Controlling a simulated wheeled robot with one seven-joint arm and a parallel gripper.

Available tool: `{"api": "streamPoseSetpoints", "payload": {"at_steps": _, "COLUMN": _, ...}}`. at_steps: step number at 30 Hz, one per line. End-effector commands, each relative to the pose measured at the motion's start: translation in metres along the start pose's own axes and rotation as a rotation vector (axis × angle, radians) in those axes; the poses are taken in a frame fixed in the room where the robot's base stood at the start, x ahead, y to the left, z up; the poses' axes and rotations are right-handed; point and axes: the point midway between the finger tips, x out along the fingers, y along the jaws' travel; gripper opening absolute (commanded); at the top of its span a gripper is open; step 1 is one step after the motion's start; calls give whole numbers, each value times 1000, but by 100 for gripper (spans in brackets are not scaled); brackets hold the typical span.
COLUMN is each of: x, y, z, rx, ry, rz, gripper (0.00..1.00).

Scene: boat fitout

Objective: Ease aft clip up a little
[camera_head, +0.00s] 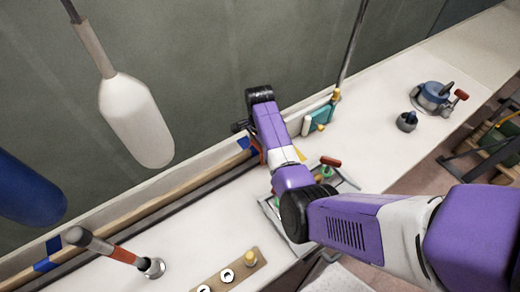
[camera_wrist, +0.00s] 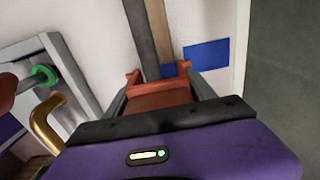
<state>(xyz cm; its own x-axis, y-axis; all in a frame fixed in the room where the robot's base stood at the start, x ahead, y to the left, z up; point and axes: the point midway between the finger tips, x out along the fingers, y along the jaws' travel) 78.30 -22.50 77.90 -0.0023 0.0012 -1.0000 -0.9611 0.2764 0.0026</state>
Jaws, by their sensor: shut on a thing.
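In the wrist view my gripper (camera_wrist: 158,76) has its two grey fingers on either side of an orange-red clip (camera_wrist: 155,97), and it is shut on it. A blue tape patch (camera_wrist: 207,55) lies right of the strip, close to the right fingertip. In the head view my arm hides most of the gripper and the clip; a bit of orange-red shows by the rail (camera_head: 190,185). I cannot tell whether the clip touches the strip.
A metal-framed tray (camera_head: 270,208) with a red-handled tool (camera_head: 330,162) lies beside the arm. A white fender (camera_head: 135,120) hangs at the left. A blue-topped device (camera_head: 433,95) stands far right.

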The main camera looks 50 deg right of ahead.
Motion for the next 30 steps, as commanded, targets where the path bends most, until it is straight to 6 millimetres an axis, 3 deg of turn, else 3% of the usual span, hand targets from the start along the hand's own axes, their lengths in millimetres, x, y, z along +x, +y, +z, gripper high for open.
{"api": "streamPoseSetpoints", "payload": {"at_steps": 11, "x": -7, "y": -3, "z": 0, "rx": 0, "ry": 1, "rz": -8, "gripper": 2}}
{"api": "streamPoseSetpoints", "payload": {"at_steps": 12, "x": -6, "y": -3, "z": 0, "rx": 0, "ry": 1, "rz": -8, "gripper": 71}}
{"api": "streamPoseSetpoints", "payload": {"at_steps": 15, "x": -5, "y": -2, "z": 0, "rx": 0, "ry": 1, "rz": -6, "gripper": 89}}
{"api": "streamPoseSetpoints", "payload": {"at_steps": 25, "x": -6, "y": -1, "z": 0, "rx": 0, "ry": 1, "rz": -4, "gripper": 89}}
{"api": "streamPoseSetpoints", "payload": {"at_steps": 30, "x": -24, "y": -2, "z": 0, "rx": 0, "ry": 2, "rz": -7, "gripper": 89}}
